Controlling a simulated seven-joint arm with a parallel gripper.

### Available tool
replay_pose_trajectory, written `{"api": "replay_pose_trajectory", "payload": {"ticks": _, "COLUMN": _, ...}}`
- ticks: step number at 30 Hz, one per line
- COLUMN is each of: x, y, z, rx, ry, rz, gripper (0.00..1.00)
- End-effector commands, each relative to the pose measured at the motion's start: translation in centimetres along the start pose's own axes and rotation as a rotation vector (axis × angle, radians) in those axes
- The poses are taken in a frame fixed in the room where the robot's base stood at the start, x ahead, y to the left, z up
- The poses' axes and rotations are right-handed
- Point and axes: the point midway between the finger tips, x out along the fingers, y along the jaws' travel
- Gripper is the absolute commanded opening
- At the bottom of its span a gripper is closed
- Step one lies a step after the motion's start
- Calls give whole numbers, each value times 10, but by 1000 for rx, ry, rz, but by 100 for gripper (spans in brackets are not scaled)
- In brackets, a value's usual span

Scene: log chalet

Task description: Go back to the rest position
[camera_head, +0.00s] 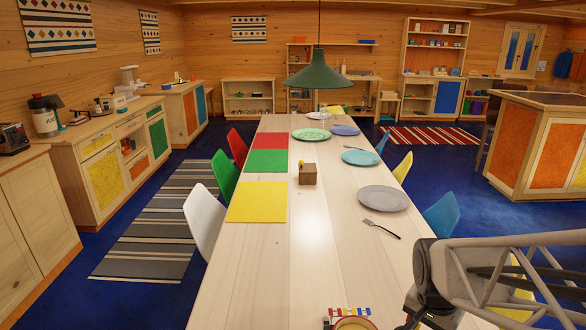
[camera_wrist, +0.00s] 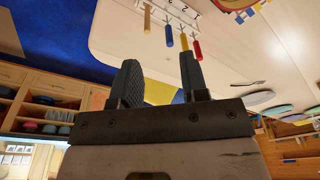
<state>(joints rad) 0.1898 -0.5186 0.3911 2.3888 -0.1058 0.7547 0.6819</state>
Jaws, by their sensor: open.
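My gripper shows in the wrist view (camera_wrist: 158,78). Its two dark fingers stand apart with nothing held between them. A yellow surface lies behind the fingers, apart from them. In the head view my arm comes in at the lower right, over the right edge of the long pale table (camera_head: 285,285). The gripper end is low there and partly cut off by the frame, so its fingertips are not clear.
The table bears yellow (camera_head: 258,201), green (camera_head: 267,161) and red (camera_head: 270,139) mats, a grey plate (camera_head: 384,198), a fork (camera_head: 381,228) and a small wooden box (camera_head: 308,176). Several coloured-handled items, one red (camera_wrist: 198,49), show near the gripper. A green lamp (camera_head: 318,75) hangs above.

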Motion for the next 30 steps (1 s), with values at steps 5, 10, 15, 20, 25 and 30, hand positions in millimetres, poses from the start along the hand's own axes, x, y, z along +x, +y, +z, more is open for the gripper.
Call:
{"api": "replay_pose_trajectory", "payload": {"ticks": 5, "x": -55, "y": -9, "z": 30, "rx": -283, "ry": 28, "rz": -51, "gripper": 41}}
{"api": "replay_pose_trajectory", "payload": {"ticks": 10, "x": -97, "y": -11, "z": 58, "rx": -531, "ry": 53, "rz": -92, "gripper": 41}}
{"api": "replay_pose_trajectory", "payload": {"ticks": 15, "x": -121, "y": -9, "z": 78, "rx": -699, "ry": 71, "rz": -119, "gripper": 41}}
{"api": "replay_pose_trajectory", "payload": {"ticks": 20, "x": -129, "y": -8, "z": 86, "rx": -763, "ry": 78, "rz": -128, "gripper": 41}}
{"api": "replay_pose_trajectory", "payload": {"ticks": 25, "x": -130, "y": -8, "z": 87, "rx": -770, "ry": 78, "rz": -128, "gripper": 41}}
{"api": "replay_pose_trajectory", "payload": {"ticks": 30, "x": -130, "y": -8, "z": 86, "rx": -769, "ry": 78, "rz": -128, "gripper": 41}}
